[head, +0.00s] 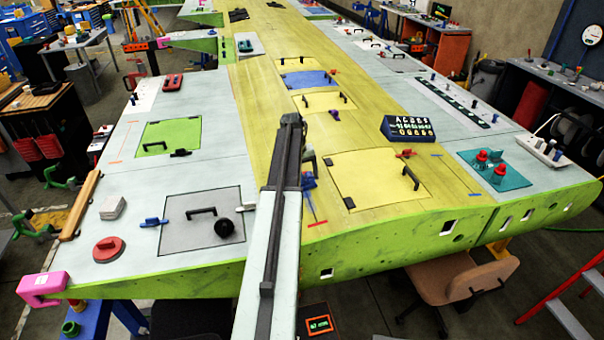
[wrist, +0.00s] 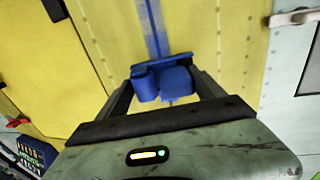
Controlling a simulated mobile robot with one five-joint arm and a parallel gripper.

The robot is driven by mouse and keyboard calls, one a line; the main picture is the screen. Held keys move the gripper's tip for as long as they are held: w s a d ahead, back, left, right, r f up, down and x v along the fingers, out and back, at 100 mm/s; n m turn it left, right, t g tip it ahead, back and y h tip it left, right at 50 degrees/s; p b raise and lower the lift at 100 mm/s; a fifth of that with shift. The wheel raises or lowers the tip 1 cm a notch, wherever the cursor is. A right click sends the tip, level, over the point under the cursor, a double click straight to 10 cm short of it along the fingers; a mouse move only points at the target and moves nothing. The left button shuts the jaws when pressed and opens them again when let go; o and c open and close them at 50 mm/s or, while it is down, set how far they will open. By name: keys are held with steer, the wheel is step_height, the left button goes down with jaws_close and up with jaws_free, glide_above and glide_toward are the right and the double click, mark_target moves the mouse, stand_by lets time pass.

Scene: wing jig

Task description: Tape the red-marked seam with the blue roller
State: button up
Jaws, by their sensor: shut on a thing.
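The blue roller (wrist: 175,82) sits between the fingers of my gripper (wrist: 161,88), which is shut on it. In the head view the roller (head: 309,183) shows just right of my arm, low at the yellow middle skin of the wing. In the wrist view a blue strip (wrist: 154,30) lies on the yellow skin and runs from the roller to the top edge. My arm hides part of the skin to the left. Whether the roller touches the skin is unclear.
A yellow hatch with a black handle (head: 411,179) lies right of the roller, with a black display box (head: 408,129) behind it. A grey panel (head: 180,235) with a black knob lies left. A purple item (head: 335,115) stands farther back.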

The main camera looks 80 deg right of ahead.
steer(key=shift+s+a, duration=0.45)
steer(key=shift+a, duration=0.4)
steer(key=shift+s+a, duration=0.4)
steer(key=shift+a, duration=0.45)
steer(key=shift+a, duration=0.1)
steer(key=shift+s+a, duration=0.4)
steer(key=shift+a, duration=0.4)
steer(key=shift+s+a, duration=0.35)
steer(key=shift+a, duration=0.4)
steer(key=shift+a, duration=0.1)
steer(key=shift+s+a, duration=0.7)
steer(key=shift+a, duration=0.8)
steer(key=shift+s+a, duration=0.75)
steer(key=shift+a, duration=0.75)
steer(key=shift+s+a, duration=0.7)
steer(key=shift+a, duration=0.8)
steer(key=r+p, duration=0.4)
steer(key=w+r+p, duration=0.1)
steer(key=r+p, duration=0.1)
steer(key=shift+a, duration=0.15)
